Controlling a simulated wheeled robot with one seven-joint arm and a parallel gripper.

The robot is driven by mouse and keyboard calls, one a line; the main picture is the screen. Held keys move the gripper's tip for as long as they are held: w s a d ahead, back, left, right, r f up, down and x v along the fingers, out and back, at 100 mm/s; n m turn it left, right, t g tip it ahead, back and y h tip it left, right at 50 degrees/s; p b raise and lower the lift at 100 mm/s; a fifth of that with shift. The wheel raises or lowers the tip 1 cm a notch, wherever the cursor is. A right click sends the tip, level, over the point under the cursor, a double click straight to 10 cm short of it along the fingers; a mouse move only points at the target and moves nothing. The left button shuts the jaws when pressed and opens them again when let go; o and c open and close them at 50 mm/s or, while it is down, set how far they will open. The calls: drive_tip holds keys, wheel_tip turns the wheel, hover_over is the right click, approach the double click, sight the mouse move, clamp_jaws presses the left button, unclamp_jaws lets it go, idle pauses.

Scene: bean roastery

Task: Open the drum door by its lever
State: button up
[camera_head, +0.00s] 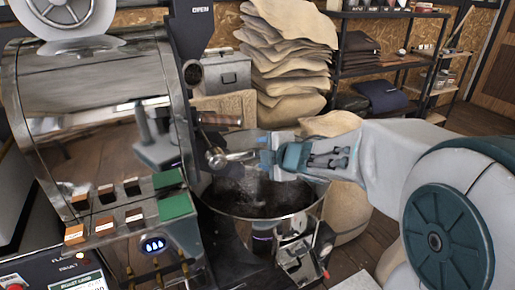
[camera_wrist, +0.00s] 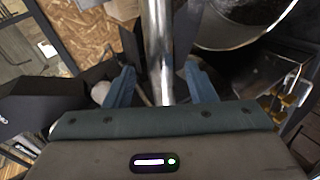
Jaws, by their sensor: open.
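The drum roaster (camera_head: 95,80) is a shiny metal cylinder at the left of the head view. A metal lever (camera_head: 240,156) with a round knob-like joint sticks out from its front face toward my gripper (camera_head: 266,154). In the wrist view the lever is a bright steel bar (camera_wrist: 157,40) running down between the two blue fingers of my gripper (camera_wrist: 159,82). The fingers are apart, one on each side of the bar, with a gap visible at each side. The lower end of the bar is hidden behind the gripper body. The drum door itself is mostly edge-on in the head view.
A round cooling tray (camera_head: 262,212) lies below the lever and gripper. Stacked sacks (camera_head: 287,65) and a shelf rack (camera_head: 385,55) stand behind. Bare floor shows at the right.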

drive_tip(key=p+v, duration=0.2)
drive_tip(key=v, duration=0.6)
drive_tip(key=shift+s+p, duration=0.3)
drive_tip(key=shift+p, duration=0.1)
drive_tip(key=shift+d+r, duration=0.1)
drive_tip(key=shift+r, duration=0.05)
drive_tip(key=s+d+m+g+h+p, duration=0.25)
drive_tip(key=s+d+m+h, duration=0.25)
drive_tip(key=d+m+h, duration=0.65)
drive_tip(key=s+a+f+m+g+y+p, duration=0.2)
drive_tip(key=s+a+m+g+y, duration=0.4)
drive_tip(key=s+m, duration=0.3)
drive_tip(key=s+a, duration=0.1)
drive_tip(key=s, duration=0.2)
drive_tip(key=shift+s+a+f+m+p, duration=0.2)
drive_tip(key=shift+s+m+p, duration=0.1)
drive_tip(key=shift+m, duration=0.05)
